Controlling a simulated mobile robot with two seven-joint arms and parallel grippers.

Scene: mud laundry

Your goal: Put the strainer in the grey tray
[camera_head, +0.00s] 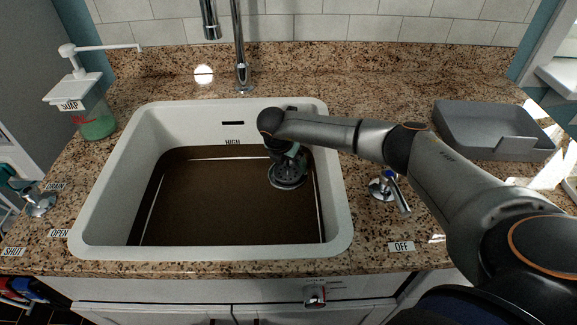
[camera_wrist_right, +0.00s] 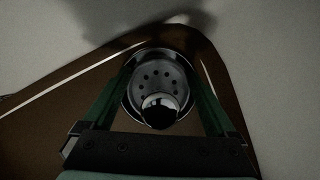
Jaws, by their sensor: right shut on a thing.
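The strainer (camera_head: 287,177) is a round metal piece in the right part of the white sink, at or just above the brown muddy water; I cannot tell which. In the right wrist view the strainer (camera_wrist_right: 160,88) shows as a metal cup with small holes and a shiny round knob, between the green fingers. My right gripper (camera_head: 287,163) points down into the sink and is shut on the strainer. The grey tray (camera_head: 490,150) stands on the counter at the right and looks empty. My left gripper is not in view.
The white sink (camera_head: 95,220) has raised walls around the brown water. A faucet (camera_head: 241,75) stands behind it and a soap dispenser (camera_head: 95,115) at the left. A blue-marked lever (camera_head: 389,187) stands between the sink and the tray.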

